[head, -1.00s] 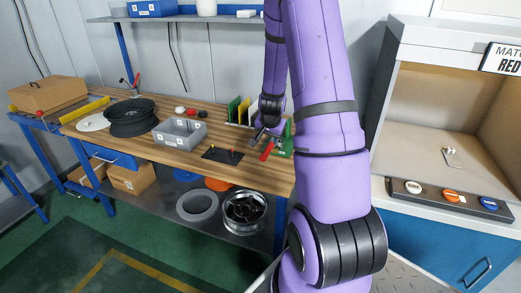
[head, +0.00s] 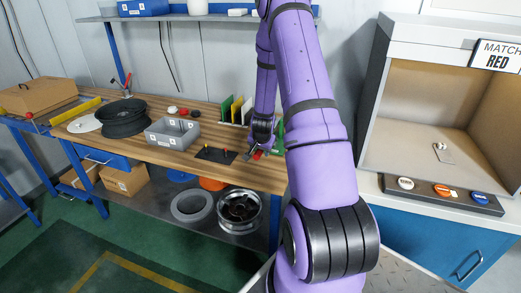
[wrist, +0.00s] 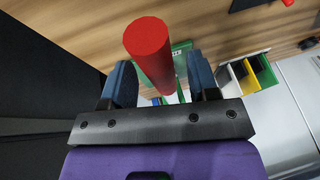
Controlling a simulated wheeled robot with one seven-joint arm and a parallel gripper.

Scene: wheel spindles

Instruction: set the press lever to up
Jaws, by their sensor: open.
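The press is green (head: 280,136) and stands near the right end of the wooden bench, mostly hidden behind my arm in the head view. Its red lever (wrist: 150,48) shows large in the wrist view, with its round end toward the camera. In the head view only a bit of the red lever (head: 258,155) shows, low beside my gripper (head: 255,148). My gripper (wrist: 160,82) is open, with one blue-grey finger on each side of the lever's shaft. I cannot tell whether either finger touches it.
Colored upright panels (head: 232,108) stand behind the press. A black board with small knobs (head: 215,155) and a grey bin (head: 172,133) lie to its left on the bench (head: 150,152). A booth with colored buttons (head: 446,191) stands at the right.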

